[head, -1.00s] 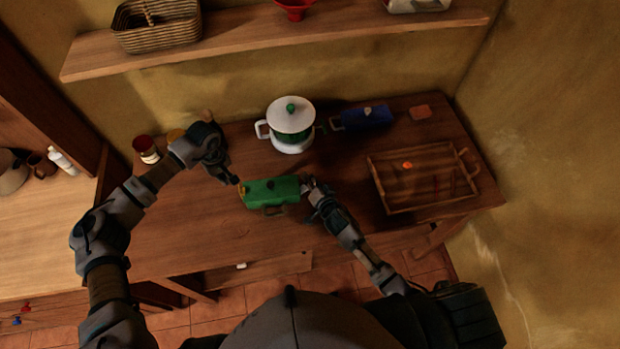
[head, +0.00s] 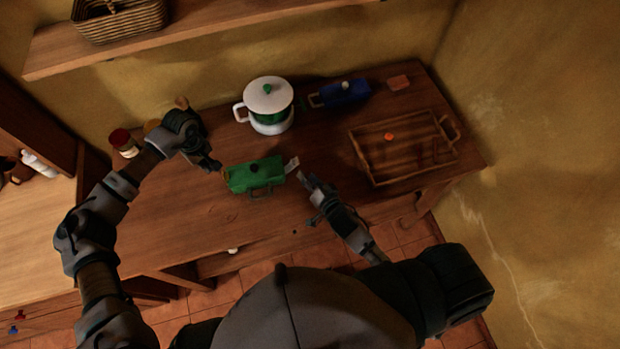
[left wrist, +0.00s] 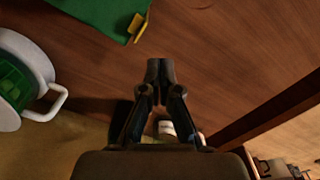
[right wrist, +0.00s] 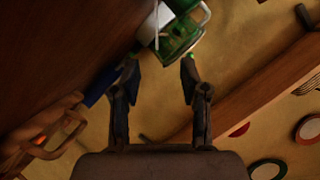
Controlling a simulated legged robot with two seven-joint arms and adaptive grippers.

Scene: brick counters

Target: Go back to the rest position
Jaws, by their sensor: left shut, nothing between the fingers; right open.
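My left gripper (head: 212,166) is over the wooden table, just left of a green box-like container (head: 254,175) with a handle. Its fingers are shut and empty in the left wrist view (left wrist: 158,68), apart from the green container (left wrist: 95,12) at the top of that view. My right gripper (head: 308,184) is to the right of the green container, with a gap between them. Its fingers are spread and empty in the right wrist view (right wrist: 160,62).
A white pot (head: 268,100) and a blue container (head: 345,92) stand at the back of the table. A wooden tray (head: 365,173) is at the right, holding a small orange item (head: 389,136). A red-lidded jar (head: 123,140) stands at the left. A shelf (head: 200,40) runs above.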

